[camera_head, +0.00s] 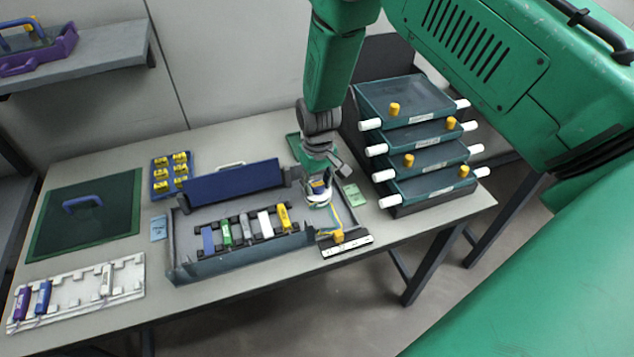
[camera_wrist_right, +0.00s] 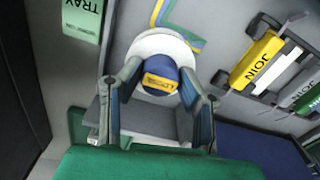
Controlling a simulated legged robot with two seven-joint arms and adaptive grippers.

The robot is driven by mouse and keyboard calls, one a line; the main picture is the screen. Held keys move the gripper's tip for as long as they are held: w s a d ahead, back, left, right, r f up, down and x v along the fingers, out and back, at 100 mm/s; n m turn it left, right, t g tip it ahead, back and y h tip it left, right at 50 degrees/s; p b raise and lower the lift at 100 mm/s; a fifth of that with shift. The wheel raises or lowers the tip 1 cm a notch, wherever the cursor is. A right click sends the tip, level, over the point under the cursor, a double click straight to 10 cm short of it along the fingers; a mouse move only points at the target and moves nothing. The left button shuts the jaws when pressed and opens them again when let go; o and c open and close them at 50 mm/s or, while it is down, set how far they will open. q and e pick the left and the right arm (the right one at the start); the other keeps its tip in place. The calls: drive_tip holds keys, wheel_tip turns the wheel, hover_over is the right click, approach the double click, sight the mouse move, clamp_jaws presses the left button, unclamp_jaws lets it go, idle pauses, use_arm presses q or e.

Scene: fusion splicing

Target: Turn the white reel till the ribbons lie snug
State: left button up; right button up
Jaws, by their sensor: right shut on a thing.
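The white reel (camera_head: 318,202) sits at the right end of the grey splicing tray (camera_head: 180,262). In the right wrist view the reel (camera_wrist_right: 150,42) shows as a white disc under a blue knob (camera_wrist_right: 165,72) with a yellow label. My right gripper (camera_head: 320,180) points down over the reel. In the wrist view its fingers (camera_wrist_right: 160,92) stand on both sides of the knob, shut on it. Yellow, blue and green ribbons (camera_wrist_right: 183,34) curve away from the reel; in the head view the ribbons (camera_head: 344,216) run toward a yellow clip (camera_head: 338,237). My left gripper is out of view.
Several labelled coloured modules, including a yellow one (camera_head: 283,217), stand in the tray beside the reel. Stacked dark green drawers (camera_head: 405,100) with white handles rise close on the right. A green card (camera_head: 355,195) lies between. A white rack (camera_head: 75,293) stands front left.

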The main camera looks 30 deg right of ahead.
drive_tip(key=m, duration=0.4)
drive_tip(key=shift+w+r+m, duration=0.15)
drive_tip(key=shift+w+m, duration=0.15)
drive_tip(key=shift+m+p, duration=0.3)
drive_tip(key=shift+m, duration=1.6)
drive_tip(key=o, duration=1.1)
drive_tip(key=shift+o, duration=0.2)
drive_tip(key=shift+s, duration=0.1)
